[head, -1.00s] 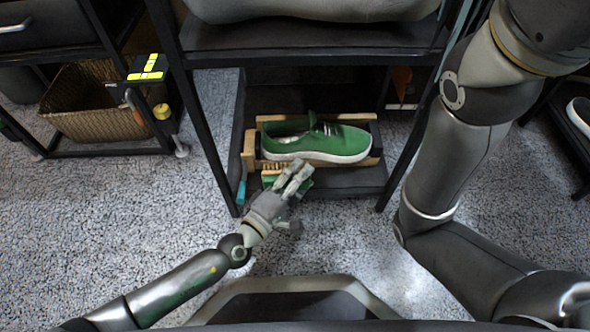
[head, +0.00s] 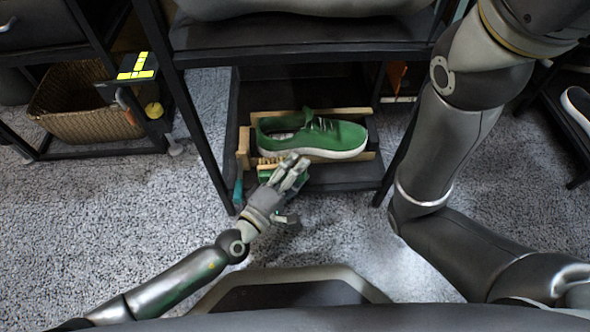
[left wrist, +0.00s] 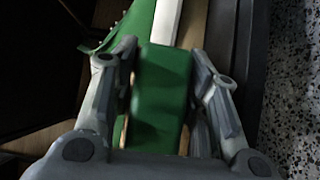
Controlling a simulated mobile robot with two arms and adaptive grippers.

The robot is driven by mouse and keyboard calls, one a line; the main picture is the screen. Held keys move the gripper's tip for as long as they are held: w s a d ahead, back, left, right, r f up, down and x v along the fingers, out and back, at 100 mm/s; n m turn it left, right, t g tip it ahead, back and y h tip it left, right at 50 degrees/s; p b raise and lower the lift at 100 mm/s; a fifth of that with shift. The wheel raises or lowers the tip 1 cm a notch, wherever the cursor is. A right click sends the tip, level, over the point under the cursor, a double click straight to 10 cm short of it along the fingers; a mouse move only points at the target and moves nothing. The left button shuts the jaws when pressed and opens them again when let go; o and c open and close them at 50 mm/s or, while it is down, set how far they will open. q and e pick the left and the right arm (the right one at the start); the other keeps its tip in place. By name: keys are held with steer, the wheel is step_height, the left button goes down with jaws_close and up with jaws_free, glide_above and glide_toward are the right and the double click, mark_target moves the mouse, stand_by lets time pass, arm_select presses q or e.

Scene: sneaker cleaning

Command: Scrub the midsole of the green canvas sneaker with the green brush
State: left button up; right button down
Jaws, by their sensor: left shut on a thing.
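The green canvas sneaker (head: 335,133) with its white midsole (head: 335,154) lies on its wooden holder on the low shelf, toe to the right in the head view. My left gripper (head: 287,176) is in front of its heel end, shut on the green brush (head: 268,172). In the left wrist view the brush's green back (left wrist: 160,95) sits between the two fingers, with the sneaker (left wrist: 118,22) and its white midsole (left wrist: 167,20) just beyond. The bristles show pale near the midsole; whether they touch it I cannot tell. My right gripper is out of view.
The wooden holder (head: 243,148) frames the sneaker on the dark shelf (head: 345,178). Black rack posts (head: 190,110) stand close on both sides. A wicker basket (head: 75,105) sits at the left. The carpet in front is clear.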

arm_select(q)
steer(key=shift+w, duration=0.75)
steer(key=shift+d+r, duration=0.15)
steer(key=shift+d, duration=0.7)
steer(key=shift+s+d+p, duration=0.1)
steer(key=shift+d+p, duration=0.35)
steer(key=shift+d, duration=0.4)
